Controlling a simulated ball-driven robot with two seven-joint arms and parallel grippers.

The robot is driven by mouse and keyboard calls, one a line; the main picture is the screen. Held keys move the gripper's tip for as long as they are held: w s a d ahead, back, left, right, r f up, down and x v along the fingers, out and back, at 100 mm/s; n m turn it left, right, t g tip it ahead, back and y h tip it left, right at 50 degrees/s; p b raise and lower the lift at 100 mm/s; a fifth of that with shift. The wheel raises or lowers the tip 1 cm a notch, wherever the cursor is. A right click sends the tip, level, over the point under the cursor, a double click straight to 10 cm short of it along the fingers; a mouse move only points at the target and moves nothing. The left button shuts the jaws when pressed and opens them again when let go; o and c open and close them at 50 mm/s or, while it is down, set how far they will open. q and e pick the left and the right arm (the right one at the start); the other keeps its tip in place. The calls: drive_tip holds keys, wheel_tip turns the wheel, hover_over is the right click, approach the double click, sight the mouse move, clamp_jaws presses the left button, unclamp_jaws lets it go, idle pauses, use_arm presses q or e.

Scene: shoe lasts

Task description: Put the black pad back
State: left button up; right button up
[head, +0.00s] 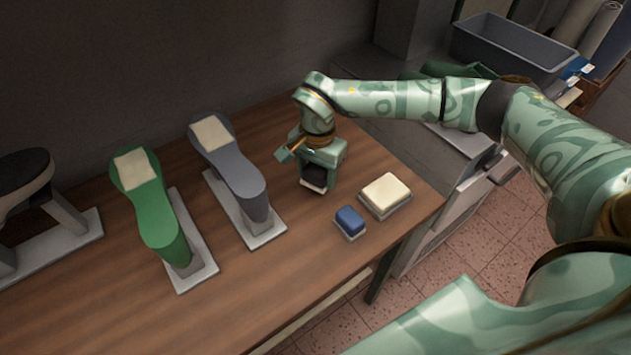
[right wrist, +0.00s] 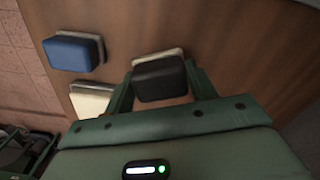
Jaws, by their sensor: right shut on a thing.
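The black pad (head: 315,173) with a pale base is between the fingers of my right gripper (head: 318,178), which is shut on it at the right part of the wooden table. The right wrist view shows the black pad (right wrist: 160,79) with a green finger of the right gripper (right wrist: 160,84) on each side. I cannot tell whether the pad's base touches the table. A blue pad (head: 350,219) and a larger cream pad (head: 386,192) lie on pale bases to its right; the wrist view also shows the blue pad (right wrist: 73,53) and cream pad (right wrist: 91,100). My left gripper is out of view.
A grey shoe last (head: 237,170) stands left of the gripper, then a green last (head: 155,205) and a dark last (head: 22,172), on pale stands. The table (head: 285,290) is bare in front. A grey bin (head: 515,45) stands at the back right.

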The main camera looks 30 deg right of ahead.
sight(316, 181)
drive_tip(key=shift+w+d+f+b, duration=0.15)
drive_tip(key=shift+f+b, duration=0.3)
drive_tip(key=shift+f, duration=1.25)
drive_tip(key=shift+f, duration=0.15)
drive_tip(key=o, duration=1)
wheel_tip(316, 181, up, 12)
drive_tip(key=p, duration=0.2)
drive_tip(key=shift+r+p, duration=0.2)
drive_tip(key=shift+p, duration=0.2)
drive_tip(key=shift+f, duration=0.1)
